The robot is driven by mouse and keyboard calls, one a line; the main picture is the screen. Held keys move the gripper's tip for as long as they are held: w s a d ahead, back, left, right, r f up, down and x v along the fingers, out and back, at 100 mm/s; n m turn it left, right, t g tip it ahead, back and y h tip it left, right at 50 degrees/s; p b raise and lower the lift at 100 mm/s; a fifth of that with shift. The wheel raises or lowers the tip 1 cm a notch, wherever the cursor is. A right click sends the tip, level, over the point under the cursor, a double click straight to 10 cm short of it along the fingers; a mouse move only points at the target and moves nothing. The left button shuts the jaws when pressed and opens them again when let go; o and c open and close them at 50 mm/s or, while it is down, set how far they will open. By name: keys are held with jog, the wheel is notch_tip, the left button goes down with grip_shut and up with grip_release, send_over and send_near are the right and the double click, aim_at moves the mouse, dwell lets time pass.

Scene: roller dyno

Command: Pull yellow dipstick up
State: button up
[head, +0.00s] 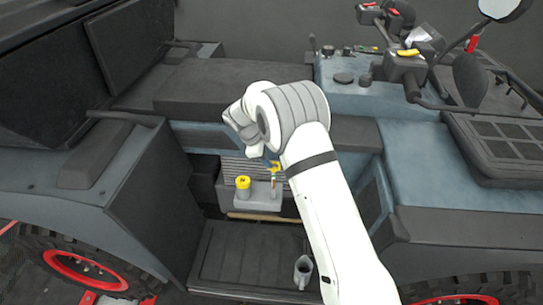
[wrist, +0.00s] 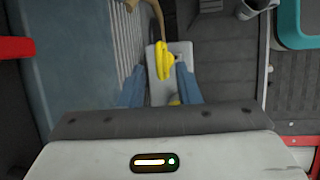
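The yellow dipstick (head: 276,165) stands upright at the right side of a light grey block, partly hidden by my gripper in the head view. Its yellow handle (wrist: 164,60) shows clearly in the wrist view. My gripper (head: 268,162) is at the handle's height, its blue fingers pointing toward it. In the wrist view my gripper (wrist: 161,72) is open, with the handle between or just beyond the fingertips and gaps on both sides. I see no finger touching it.
A yellow cap (head: 243,183) sits on the grey block (head: 256,203), left of the dipstick. Vehicle panels flank the recess, with a dark seat (head: 225,85) above. A grey jug (head: 303,270) stands on the footplate (head: 245,258). A control console (head: 350,90) is at upper right.

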jog(key=v, duration=0.7)
jog(key=shift+r, duration=0.25)
jog(key=s+d+r+m+y+p, duration=0.15)
jog(key=s+d+r+m, duration=0.55)
jog(key=s+d+r, duration=0.7)
jog(key=s+d+m+y, duration=0.1)
jog(key=s+d+m, duration=0.4)
jog(key=s, duration=0.5)
jog(key=s+d+m+y, duration=0.2)
jog(key=s+d+m, duration=0.3)
jog(key=s, duration=0.6)
jog(key=shift+d+t+p, duration=0.2)
jog(key=shift+t+p, duration=0.2)
jog(key=shift+p, duration=0.05)
jog(key=shift+f, duration=0.1)
